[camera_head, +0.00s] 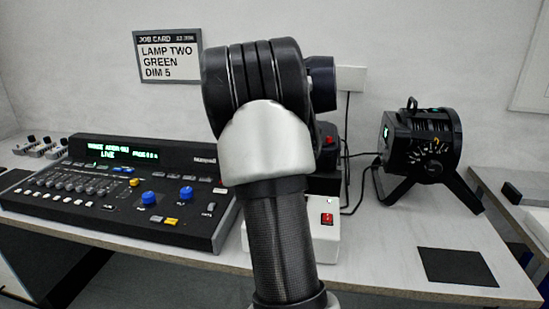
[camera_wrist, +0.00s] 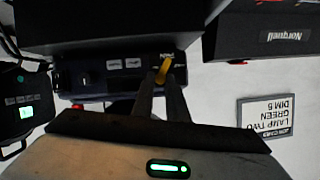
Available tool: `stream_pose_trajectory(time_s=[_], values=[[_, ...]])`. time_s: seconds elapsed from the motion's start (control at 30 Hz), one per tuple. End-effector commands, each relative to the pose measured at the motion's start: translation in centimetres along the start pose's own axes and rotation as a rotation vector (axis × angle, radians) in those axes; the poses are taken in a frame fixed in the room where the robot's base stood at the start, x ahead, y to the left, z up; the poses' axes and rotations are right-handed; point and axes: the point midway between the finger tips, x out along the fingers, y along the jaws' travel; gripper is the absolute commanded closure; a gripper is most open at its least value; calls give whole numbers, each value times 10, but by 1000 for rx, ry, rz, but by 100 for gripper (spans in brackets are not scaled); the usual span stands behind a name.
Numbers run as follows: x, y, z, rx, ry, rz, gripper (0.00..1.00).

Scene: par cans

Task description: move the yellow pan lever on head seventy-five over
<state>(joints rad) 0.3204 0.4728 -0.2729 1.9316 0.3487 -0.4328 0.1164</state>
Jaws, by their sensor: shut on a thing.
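The yellow pan lever (camera_wrist: 164,66) shows in the wrist view on a dark panel (camera_wrist: 120,75) with a black knob and pale labels. My gripper (camera_wrist: 160,84) is at the lever, its two narrow fingers shut on it. The lever's lower part is hidden between the fingers. In the head view my arm fills the middle and hides my gripper, the lever and most of the black unit behind it. I cannot read any head number on the panel.
A control desk (camera_head: 120,190) with a lit green display stands left. A black lamp (camera_head: 425,150) stands right on the worktop (camera_head: 380,240), near a black mat (camera_head: 456,267). A white box (camera_head: 328,241) with a red switch sits behind my arm. A job card (camera_head: 169,57) hangs behind.

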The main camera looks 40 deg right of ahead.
Motion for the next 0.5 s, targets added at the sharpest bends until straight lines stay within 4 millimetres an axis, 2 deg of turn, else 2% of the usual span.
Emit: stream_pose_trajectory(time_s=[0.2,0.23,0.33,0.5], values=[[0,1,1,1,-2,2,100],[0,1,1,1,-2,2,85],[0,1,1,1,-2,2,68],[0,1,0,1,-1,2,68]])
